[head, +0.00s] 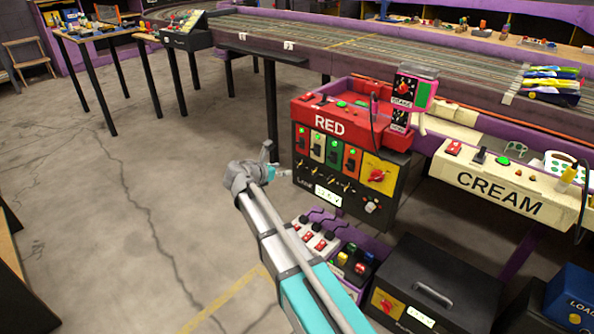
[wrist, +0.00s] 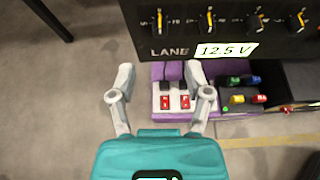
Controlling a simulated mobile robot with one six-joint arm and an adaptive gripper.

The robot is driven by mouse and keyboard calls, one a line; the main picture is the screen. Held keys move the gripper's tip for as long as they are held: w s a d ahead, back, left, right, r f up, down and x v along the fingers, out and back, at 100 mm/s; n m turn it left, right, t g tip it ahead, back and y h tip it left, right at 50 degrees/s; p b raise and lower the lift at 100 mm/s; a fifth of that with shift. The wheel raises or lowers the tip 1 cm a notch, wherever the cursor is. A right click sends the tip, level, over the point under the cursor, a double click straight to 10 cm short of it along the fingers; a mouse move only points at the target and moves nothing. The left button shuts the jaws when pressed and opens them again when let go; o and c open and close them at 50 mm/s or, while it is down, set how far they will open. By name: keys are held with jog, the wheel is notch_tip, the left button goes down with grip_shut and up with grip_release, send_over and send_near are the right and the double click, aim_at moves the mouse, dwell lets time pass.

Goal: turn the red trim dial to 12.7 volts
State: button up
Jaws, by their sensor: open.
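The RED panel (head: 329,123) stands right of my gripper (head: 276,161) in the head view. On its black front, a display (head: 328,195) reads 12.5 V in the wrist view (wrist: 227,50). A small pale and red knob (head: 371,207) sits right of the display. A larger red knob (head: 377,175) sits on a yellow plate above it. I cannot tell which knob is the trim dial. My gripper (wrist: 160,78) is open and empty, apart from the panel, with its fingers below the display in the wrist view. Both red knobs are outside the wrist view.
A purple box with red switches (wrist: 175,103) stands below the panel. A black case (head: 440,284) stands on the lower right. The CREAM panel (head: 500,190) is further right. The floor (head: 130,210) on the left is clear.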

aim_at(298, 167)
jog(key=b+x, duration=0.3)
jog(key=x, duration=0.5)
jog(key=shift+w+d+f, duration=0.2)
jog(key=shift+w+d, duration=0.05)
jog(key=shift+d, duration=0.05)
jog(key=shift+c, duration=0.3)
grip_shut()
